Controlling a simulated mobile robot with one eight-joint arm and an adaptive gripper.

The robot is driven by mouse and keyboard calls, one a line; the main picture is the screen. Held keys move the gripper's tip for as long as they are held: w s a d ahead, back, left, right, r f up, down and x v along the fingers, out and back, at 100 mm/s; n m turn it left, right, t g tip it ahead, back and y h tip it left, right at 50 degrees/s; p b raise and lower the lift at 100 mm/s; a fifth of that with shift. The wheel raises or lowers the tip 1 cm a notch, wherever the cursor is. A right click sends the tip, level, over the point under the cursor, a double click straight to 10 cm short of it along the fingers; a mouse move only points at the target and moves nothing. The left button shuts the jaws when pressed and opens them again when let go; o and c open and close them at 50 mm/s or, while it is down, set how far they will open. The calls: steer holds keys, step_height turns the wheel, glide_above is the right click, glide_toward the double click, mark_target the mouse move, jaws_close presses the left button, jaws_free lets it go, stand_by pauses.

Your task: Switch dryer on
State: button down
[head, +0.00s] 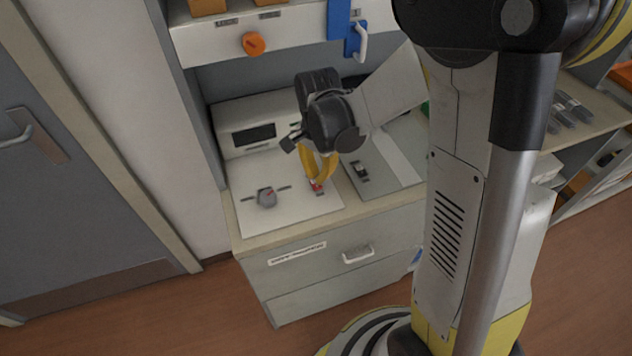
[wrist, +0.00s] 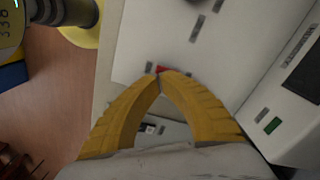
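My gripper (head: 318,182) has two yellow fingers and points down at a white panel (head: 300,207) on the cabinet top. In the wrist view its fingertips (wrist: 160,77) meet, with no clear gap. A small red switch (head: 316,187) lies right at the tips; part of it shows just beyond them in the wrist view (wrist: 161,69). The fingers partly hide it, and I cannot tell whether they touch it or which way it is set. A white box with a dark display (head: 254,134) stands behind the panel. Which unit is labelled dryer is not readable.
A grey knob with a red mark (head: 266,197) is left of my gripper. A grey plate with a small black-and-white switch (head: 360,171) lies to its right. Above are an orange knob (head: 253,43) and a blue bracket (head: 339,20). A drawer handle (head: 358,255) projects in front.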

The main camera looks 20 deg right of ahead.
mark_target(317, 186)
steer(key=shift+f+b, duration=1.5)
steer(key=shift+f, duration=0.3)
stand_by(0.5)
steer(key=shift+r, duration=0.1)
steer(key=shift+r+p, duration=2.6)
steer(key=shift+r, duration=0.9)
steer(key=s+r+n+t+b, duration=0.4)
steer(key=s+r+n+t, duration=0.3)
steer(key=s+r+n, duration=0.3)
steer(key=s+n, duration=0.2)
steer(key=shift+s+r, duration=0.25)
steer(key=shift+s, duration=0.1)
